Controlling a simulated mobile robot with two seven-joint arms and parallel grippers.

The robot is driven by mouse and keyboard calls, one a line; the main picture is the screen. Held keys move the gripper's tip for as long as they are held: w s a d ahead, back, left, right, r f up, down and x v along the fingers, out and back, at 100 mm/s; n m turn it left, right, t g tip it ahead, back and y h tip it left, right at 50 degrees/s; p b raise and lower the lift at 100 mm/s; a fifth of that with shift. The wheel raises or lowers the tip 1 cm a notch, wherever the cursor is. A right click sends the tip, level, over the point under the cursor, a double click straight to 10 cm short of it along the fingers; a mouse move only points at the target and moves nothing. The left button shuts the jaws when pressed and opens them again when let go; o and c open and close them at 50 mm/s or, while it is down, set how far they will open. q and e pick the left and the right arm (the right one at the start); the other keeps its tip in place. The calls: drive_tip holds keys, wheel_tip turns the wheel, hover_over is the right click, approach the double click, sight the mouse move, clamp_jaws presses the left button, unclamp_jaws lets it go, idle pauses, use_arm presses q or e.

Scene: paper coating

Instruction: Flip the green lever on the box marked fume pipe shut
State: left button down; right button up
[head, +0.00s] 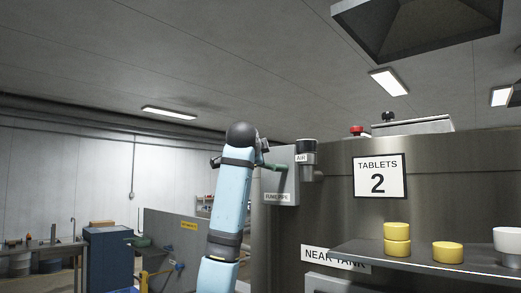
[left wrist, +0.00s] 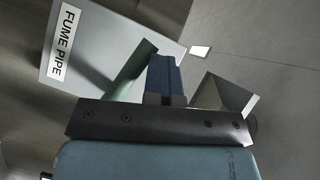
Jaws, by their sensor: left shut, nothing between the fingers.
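The grey box marked fume pipe (head: 283,182) is on the side of the large metal unit in the head view. My right gripper is in neither view.
A cylinder labelled AIR (head: 307,158) stands right beside the box. A shelf (head: 400,258) with yellow tablets (head: 397,240) and a white cup (head: 508,240) juts out at the right. A hood (head: 420,25) hangs above.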

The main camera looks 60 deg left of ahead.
use_arm(q)
drive_tip(key=shift+a+f+n+h, duration=0.25)
drive_tip(key=shift+f+n+h, duration=0.05)
drive_tip(key=shift+f+n, duration=0.1)
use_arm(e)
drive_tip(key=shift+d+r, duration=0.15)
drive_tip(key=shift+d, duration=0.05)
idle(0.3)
